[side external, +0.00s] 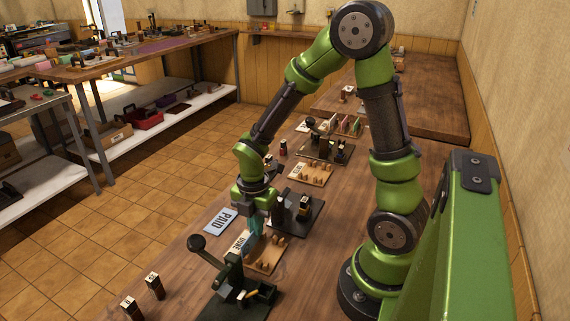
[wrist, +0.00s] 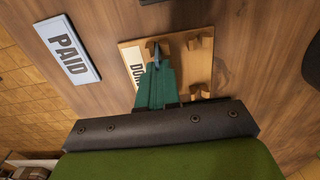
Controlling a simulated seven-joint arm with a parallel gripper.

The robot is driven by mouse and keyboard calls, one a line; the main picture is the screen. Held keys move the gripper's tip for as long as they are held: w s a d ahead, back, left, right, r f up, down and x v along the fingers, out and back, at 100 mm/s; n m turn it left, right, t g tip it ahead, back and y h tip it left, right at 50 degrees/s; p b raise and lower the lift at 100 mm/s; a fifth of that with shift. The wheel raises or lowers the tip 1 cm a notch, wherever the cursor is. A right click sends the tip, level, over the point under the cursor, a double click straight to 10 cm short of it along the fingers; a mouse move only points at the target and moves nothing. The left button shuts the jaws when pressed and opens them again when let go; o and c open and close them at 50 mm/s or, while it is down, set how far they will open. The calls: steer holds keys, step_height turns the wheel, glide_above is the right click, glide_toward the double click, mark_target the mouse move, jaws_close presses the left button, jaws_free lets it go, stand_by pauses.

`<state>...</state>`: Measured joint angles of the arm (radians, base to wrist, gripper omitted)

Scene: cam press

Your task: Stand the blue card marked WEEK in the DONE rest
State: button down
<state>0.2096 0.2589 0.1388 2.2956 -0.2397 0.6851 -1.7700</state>
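The DONE rest is a wooden board with short wooden pegs (side external: 265,254) and a pale label reading DONE (side external: 239,243). It lies below my gripper in the side view, and the wrist view shows its board (wrist: 185,66) too. My gripper (side external: 256,228) points down at the label side of the rest. In the wrist view its teal fingers (wrist: 156,62) are together at the middle and cover part of the label. A small dark bluish bit shows at their tip; I cannot tell what it is. I cannot make out a blue card marked WEEK in either view.
A light blue plate marked PAID (side external: 220,221) lies left of the rest. A dark lever press (side external: 232,277) stands in front, near two small dark blocks (side external: 154,286). A black stand (side external: 303,210) and a peg board (side external: 311,174) are behind.

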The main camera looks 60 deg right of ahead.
steer(key=shift+f, duration=0.2)
steer(key=c, duration=0.7)
jaws_free()
steer(key=shift+r, duration=3.5)
